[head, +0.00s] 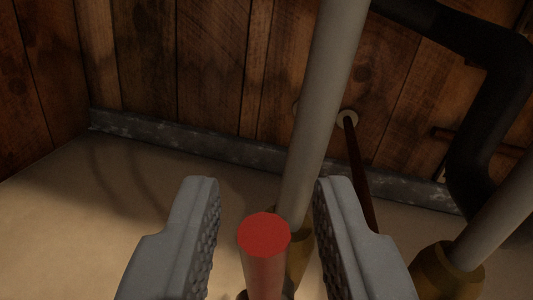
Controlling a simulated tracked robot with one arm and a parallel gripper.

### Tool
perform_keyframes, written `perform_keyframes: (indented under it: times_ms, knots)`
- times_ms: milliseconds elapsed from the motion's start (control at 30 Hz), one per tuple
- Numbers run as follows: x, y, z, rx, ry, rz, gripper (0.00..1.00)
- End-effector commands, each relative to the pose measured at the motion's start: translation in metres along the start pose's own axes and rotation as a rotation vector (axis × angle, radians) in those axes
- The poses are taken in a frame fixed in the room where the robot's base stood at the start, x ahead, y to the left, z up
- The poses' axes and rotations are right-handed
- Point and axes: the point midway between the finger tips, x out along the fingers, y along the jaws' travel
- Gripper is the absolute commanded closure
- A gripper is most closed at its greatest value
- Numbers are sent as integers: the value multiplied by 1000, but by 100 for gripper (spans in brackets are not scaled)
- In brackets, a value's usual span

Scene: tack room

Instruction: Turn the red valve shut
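The red valve part (265,240) shows as an upright red cylinder with a flat round top, low in the middle of the head view. My gripper (265,215) is open, with one grey ridged finger on each side of the red cylinder.
A grey vertical pipe (318,120) with a brass-coloured base stands just behind the valve. A second pipe (497,225) with a brass base (447,272) and a black bent pipe (490,110) are at the right. A plank wall (200,60) closes the back. Pale floor (90,220) at left is clear.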

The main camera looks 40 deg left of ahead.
Motion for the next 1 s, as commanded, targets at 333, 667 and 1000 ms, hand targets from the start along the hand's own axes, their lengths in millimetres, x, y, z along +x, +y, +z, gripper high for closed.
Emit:
perform_keyframes:
  times_ms: [333, 667, 1000]
  knots:
    - [7, -1, 0, 1, 0, -1, 71]
    - [5, 1, 0, 0, 0, -2, 100]
    - [5, -1, 0, -10, -3, 2, 100]
